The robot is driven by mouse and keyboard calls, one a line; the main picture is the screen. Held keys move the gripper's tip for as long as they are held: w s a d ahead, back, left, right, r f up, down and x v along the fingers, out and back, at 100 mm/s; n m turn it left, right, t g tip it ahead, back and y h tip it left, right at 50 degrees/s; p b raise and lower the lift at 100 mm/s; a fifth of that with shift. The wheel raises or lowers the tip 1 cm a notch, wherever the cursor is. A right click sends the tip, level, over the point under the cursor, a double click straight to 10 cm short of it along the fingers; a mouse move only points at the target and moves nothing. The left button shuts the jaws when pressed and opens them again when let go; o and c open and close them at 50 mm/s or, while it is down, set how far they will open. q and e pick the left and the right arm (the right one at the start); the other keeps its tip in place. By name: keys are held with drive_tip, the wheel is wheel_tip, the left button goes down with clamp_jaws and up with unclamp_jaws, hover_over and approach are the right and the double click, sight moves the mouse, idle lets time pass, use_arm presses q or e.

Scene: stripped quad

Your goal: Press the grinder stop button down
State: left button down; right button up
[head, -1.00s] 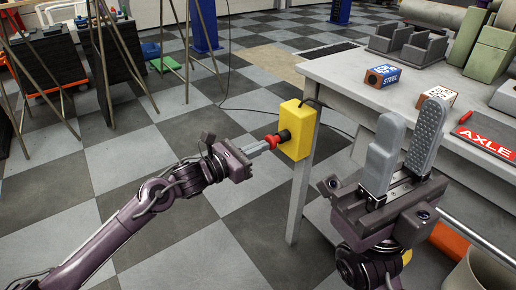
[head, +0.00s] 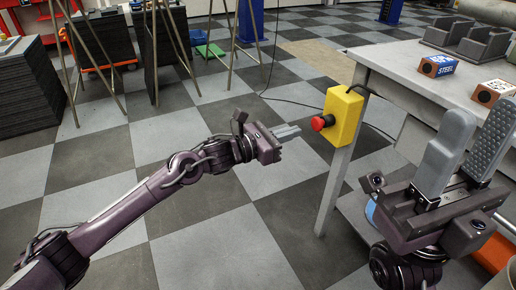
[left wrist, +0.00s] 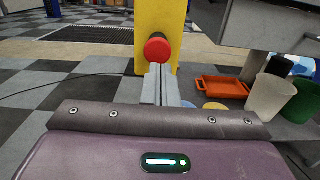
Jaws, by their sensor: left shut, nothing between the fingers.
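The red stop button (head: 320,123) is on the left face of a yellow box (head: 345,116) fixed to the workbench's leg. In the left wrist view the button (left wrist: 157,48) shows just past my fingertips, in front of the yellow box (left wrist: 160,14). My left gripper (head: 298,131) is shut and empty, pointing at the button with a small gap between. I cannot tell how far in the button sits. My right gripper (head: 478,130) is open and empty at the right, in front of the bench, fingers up and apart.
The grey workbench (head: 400,69) on the right bears a STEEL box (head: 437,65) and another small box (head: 492,92). A cable (head: 270,75) runs on the checkered floor. An orange tray (left wrist: 222,87) lies low right. Floor around my left arm is clear.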

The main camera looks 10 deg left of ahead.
use_arm(q)
drive_tip(key=p+v, duration=0.1)
drive_tip(key=v, duration=0.8)
drive_tip(key=shift+w, duration=0.2)
drive_tip(key=shift+f, duration=0.1)
